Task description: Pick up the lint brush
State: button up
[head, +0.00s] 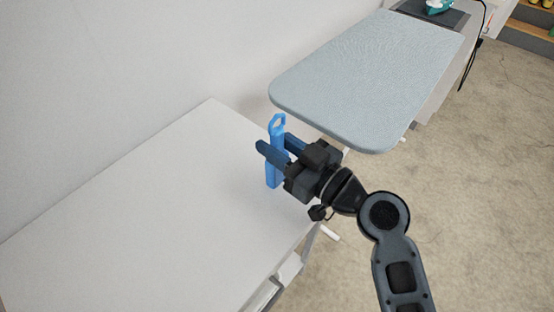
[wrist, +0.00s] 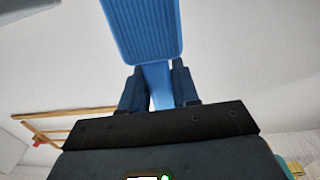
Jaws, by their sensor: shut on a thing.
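The lint brush (head: 275,177) is blue, with a loop at its upper end. It stands upright near the far right edge of the white table. My gripper (head: 277,144) comes from the right and is shut on the brush, with one finger on each side of it. In the wrist view, the broad ribbed part of the brush (wrist: 145,32) fills the top middle. Its narrower part runs down between the two fingers of my gripper (wrist: 158,88). I cannot tell whether the lower end touches the table.
The white table (head: 130,220) is otherwise bare. A light blue ironing board (head: 370,80) lies close behind my gripper. A teal iron (head: 438,6) rests at its far end. A white wall (head: 110,70) bounds the left, and open floor (head: 490,190) lies to the right.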

grip_shut()
